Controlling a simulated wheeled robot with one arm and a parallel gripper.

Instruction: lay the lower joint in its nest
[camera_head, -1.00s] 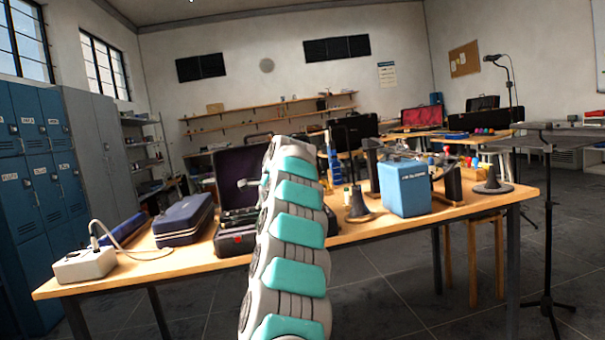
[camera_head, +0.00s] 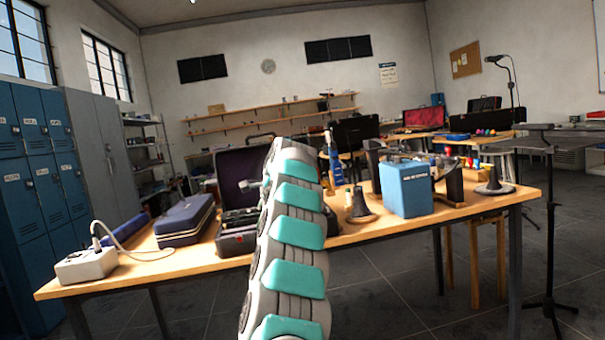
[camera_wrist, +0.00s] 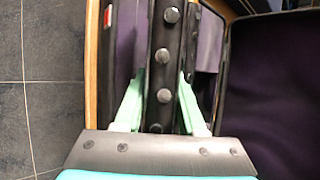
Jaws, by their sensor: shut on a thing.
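In the wrist view the lower joint (camera_wrist: 163,75) is a dark tube with several silver round keys, running up and down the picture. My gripper (camera_wrist: 160,82) has its two mint fingers on either side of the joint and is shut on it. The joint lies over the open instrument case (camera_wrist: 222,62), which has a black rim and purple lining. I cannot tell whether it touches the nest under it. In the head view the case (camera_head: 236,242) stands on the workbench with its lid up. My arm hides part of it and the gripper.
On the workbench (camera_head: 340,236), a closed blue case (camera_head: 184,221) and a white box with a cable (camera_head: 86,266) stand left. A dark cone on a base (camera_head: 360,206) and a blue box (camera_head: 406,189) stand right. Floor shows beyond the bench edge in the wrist view.

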